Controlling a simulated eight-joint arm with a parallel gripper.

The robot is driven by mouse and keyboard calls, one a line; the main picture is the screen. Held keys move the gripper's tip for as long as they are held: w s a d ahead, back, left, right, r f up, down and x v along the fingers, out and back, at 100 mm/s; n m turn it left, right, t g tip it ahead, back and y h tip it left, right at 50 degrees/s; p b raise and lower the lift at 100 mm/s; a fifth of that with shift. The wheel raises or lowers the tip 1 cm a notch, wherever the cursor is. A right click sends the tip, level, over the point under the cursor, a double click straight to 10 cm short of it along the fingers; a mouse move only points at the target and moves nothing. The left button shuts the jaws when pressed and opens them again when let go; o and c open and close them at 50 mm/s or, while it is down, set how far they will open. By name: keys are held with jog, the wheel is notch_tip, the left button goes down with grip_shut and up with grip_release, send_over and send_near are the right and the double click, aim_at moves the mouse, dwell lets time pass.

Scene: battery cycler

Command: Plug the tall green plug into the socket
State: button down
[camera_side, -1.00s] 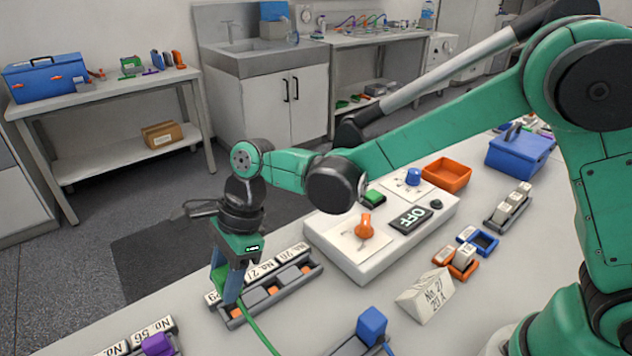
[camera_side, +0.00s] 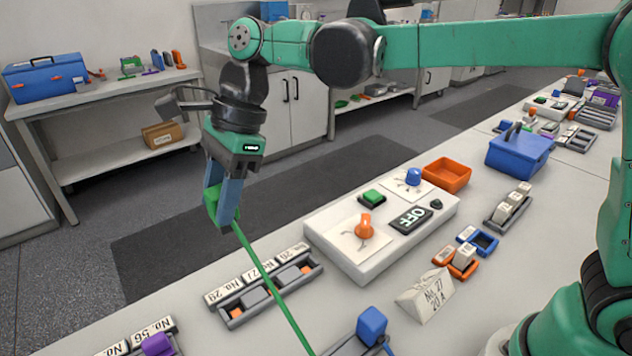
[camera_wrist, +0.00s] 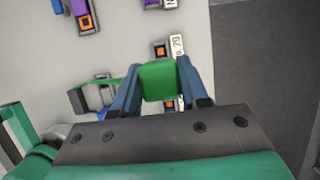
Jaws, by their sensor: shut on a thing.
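My gripper (camera_side: 222,208) is shut on the green plug (camera_side: 211,201) and holds it in the air above a grey rack. In the wrist view the plug (camera_wrist: 160,81) sits between both fingers. Its green cable (camera_side: 262,268) runs down to the lower right, past the rack. The grey rack (camera_side: 318,266) lies on the bench below, with labels No. 29, No. 27 and one like No. 28, and bays with orange parts. I cannot tell for sure which bay is the socket. A white tent card (camera_side: 428,296) reads No. 27, 20 A.
A white control box (camera_side: 395,238) with an orange knob, blue knob, green button and OFF display stands right of the rack. A blue plug (camera_side: 371,327) stands at the front, and a purple one (camera_side: 157,344) at the front left. An orange bin (camera_side: 446,175) is behind.

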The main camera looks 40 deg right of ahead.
send_over(264, 290)
jog(key=d, duration=0.2)
notch_tip(264, 290, down, 8)
jog(key=shift+a+f, duration=0.15)
jog(key=shift+f, duration=1.6)
jog(key=shift+a+f, duration=0.1)
jog(key=shift+f, duration=1.6)
jog(key=shift+f, duration=0.2)
jog(key=shift+c, duration=1.8)
grip_release()
jog(key=shift+r, duration=0.1)
